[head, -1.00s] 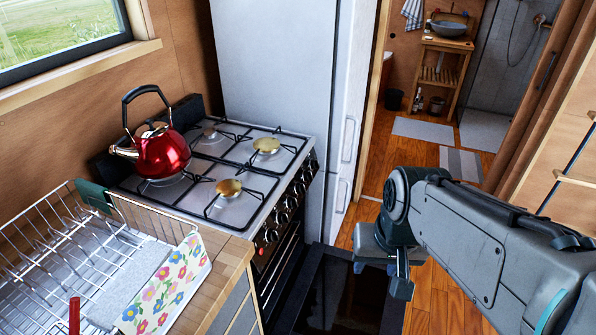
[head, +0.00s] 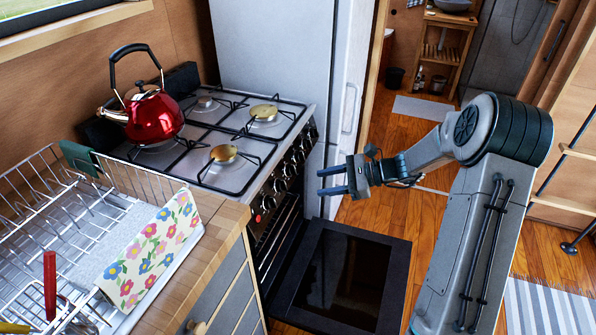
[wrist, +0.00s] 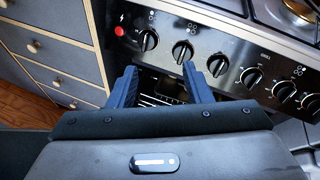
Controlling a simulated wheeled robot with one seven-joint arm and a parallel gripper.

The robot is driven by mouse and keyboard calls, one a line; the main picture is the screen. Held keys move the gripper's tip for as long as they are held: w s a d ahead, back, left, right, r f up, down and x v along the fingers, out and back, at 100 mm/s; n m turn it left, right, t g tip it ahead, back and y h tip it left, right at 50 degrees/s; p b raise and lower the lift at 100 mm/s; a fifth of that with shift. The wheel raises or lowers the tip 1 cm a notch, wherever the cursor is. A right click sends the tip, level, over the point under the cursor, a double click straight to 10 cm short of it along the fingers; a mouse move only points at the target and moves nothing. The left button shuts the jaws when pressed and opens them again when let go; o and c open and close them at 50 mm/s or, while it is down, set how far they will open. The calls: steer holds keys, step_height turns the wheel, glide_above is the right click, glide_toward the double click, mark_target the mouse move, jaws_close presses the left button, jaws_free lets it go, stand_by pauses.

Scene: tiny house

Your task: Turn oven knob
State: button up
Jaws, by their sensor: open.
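The stove (head: 250,125) has a row of black oven knobs (head: 281,186) along its dark front panel. In the wrist view several knobs show, among them one at the left (wrist: 149,40), one near the middle (wrist: 183,51) and one right of it (wrist: 218,65). My gripper (head: 320,181) is open and empty in front of the panel, to the right of the knobs in the head view. In the wrist view my gripper (wrist: 160,88) has its two fingers below the middle knobs, apart from them. The oven door (head: 341,275) hangs open below.
A red kettle (head: 150,112) stands on the stove's back left burner. A dish rack (head: 70,235) with a flowered cloth (head: 150,255) is on the counter at left. A fridge (head: 285,60) stands behind the stove. Wooden floor (head: 390,230) is free at right.

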mark_target(294, 166)
steer(key=w+d+f+m+t+y+b, duration=0.1)
steer(key=w+d+f+m+t+y, duration=0.2)
steer(key=w+d+f+m+t, duration=0.3)
steer(key=shift+g, duration=0.5)
steer(key=x, duration=1.5)
steer(key=shift+w+d+r, duration=0.1)
steer(key=shift+w+r, duration=0.15)
steer(key=shift+w, duration=0.15)
jaws_close()
